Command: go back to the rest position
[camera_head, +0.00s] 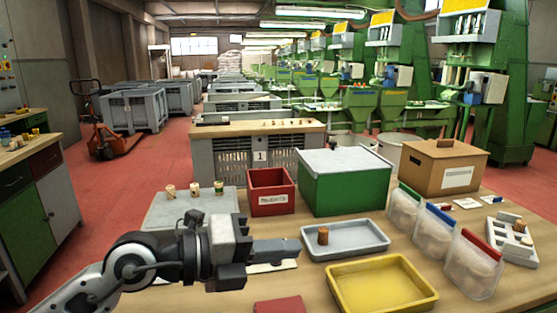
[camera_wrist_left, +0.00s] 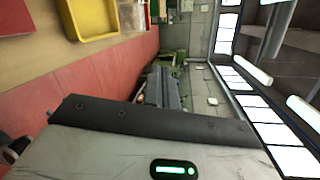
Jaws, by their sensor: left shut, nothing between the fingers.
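My left arm comes in from the left in the head view. Its gripper (camera_head: 290,249) is shut and empty, held above the table in front of the grey tray and the red bin. In the left wrist view its fingers (camera_wrist_left: 163,88) are together with nothing between them. A brown cork (camera_head: 323,236) stands in the grey tray (camera_head: 368,245), just right of the gripper. My right gripper is not in view.
A red bin (camera_head: 270,192) and a green box with a white lid (camera_head: 345,187) stand behind. A yellow tray (camera_head: 380,287) lies at the front and shows in the wrist view (camera_wrist_left: 92,18). Clear bags (camera_head: 434,237), a cardboard box (camera_head: 444,166) and a white rack (camera_head: 508,246) occupy the right.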

